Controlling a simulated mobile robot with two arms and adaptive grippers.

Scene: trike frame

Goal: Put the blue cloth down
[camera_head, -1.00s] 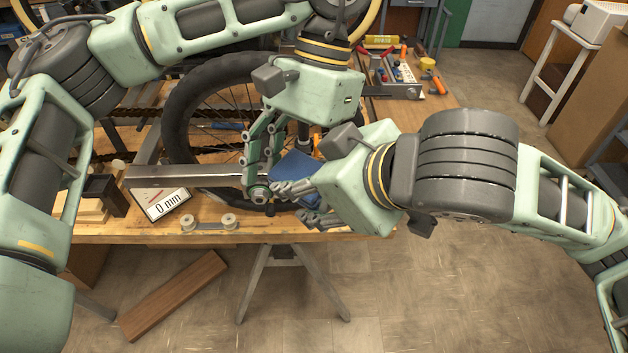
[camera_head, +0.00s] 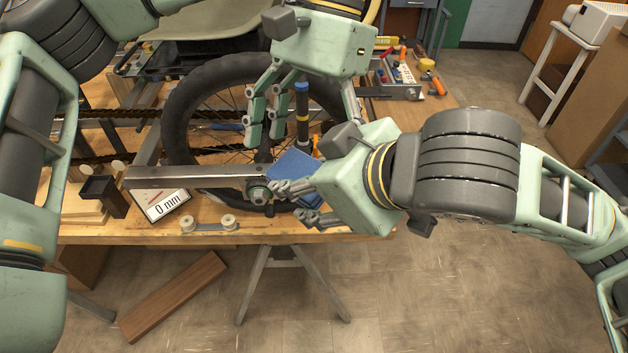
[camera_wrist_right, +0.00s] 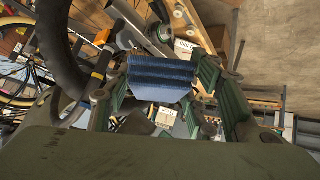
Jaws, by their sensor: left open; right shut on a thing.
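The blue cloth (camera_head: 296,172) is a small folded pad beside the wheel hub at the end of the metal bar. My right gripper (camera_head: 292,203) reaches in from the right and is shut on it. In the right wrist view the cloth (camera_wrist_right: 162,76) sits between the finger pads, with its ridged blue face showing. My left gripper (camera_head: 300,112) is above and behind it, fingers spread apart, pointing down.
The black wheel (camera_head: 180,120) stands at the bench behind the metal bar (camera_head: 190,177). A tool tray (camera_head: 398,80) is at the back right.

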